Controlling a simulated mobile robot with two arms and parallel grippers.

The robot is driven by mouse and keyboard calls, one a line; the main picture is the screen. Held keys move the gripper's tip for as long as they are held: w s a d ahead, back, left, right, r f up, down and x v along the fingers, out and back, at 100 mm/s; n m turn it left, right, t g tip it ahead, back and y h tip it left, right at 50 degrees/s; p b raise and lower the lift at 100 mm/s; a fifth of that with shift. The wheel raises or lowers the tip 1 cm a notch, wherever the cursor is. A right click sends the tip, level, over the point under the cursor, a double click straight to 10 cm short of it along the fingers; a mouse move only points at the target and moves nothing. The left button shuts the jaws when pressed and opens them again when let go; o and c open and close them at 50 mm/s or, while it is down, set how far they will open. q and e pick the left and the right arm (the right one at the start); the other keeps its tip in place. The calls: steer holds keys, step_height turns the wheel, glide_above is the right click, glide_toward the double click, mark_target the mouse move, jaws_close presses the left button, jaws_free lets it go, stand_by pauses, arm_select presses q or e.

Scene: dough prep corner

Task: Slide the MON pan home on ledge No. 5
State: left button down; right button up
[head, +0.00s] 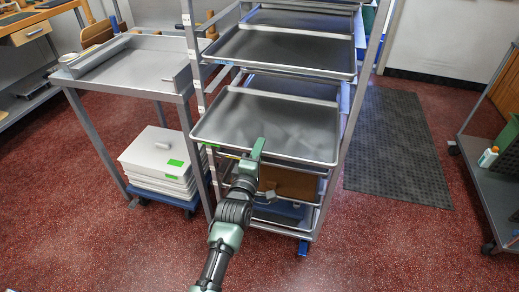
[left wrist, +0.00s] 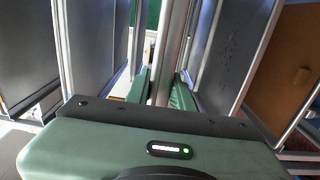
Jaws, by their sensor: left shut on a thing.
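A grey metal pan (head: 285,122) lies level in the rack (head: 362,75), with its front rim standing out past the front posts. In the left wrist view the green fingers (left wrist: 163,92) stand on either side of the rim. The lower finger is mostly hidden under the pan in the head view. I cannot read any pan name or ledge number, so I cannot tell if this is the MON pan. My right gripper is not in view.
Another pan (head: 285,48) sits above, also jutting forward; more pans lie below, near a brown panel (head: 288,182). A steel side table (head: 130,65) stands at the left, over stacked white boxes (head: 158,158). A dark mat (head: 395,145) and open red floor lie right.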

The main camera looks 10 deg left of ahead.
arm_select(q)
steer(key=c, duration=1.1)
jaws_free()
steer(key=shift+w+d+r, duration=0.15)
steer(key=shift+d+r, duration=0.1)
steer(key=shift+r, duration=0.05)
steer(key=shift+c, duration=0.2)
steer(key=shift+f, duration=0.15)
steer(key=shift+s+p, duration=0.6)
steer(key=shift+s, duration=0.25)
steer(key=s+p, duration=0.3)
steer(key=s, duration=0.3)
steer(key=shift+s+a, duration=0.15)
steer(key=shift+s, duration=0.15)
steer(key=shift+f, duration=0.15)
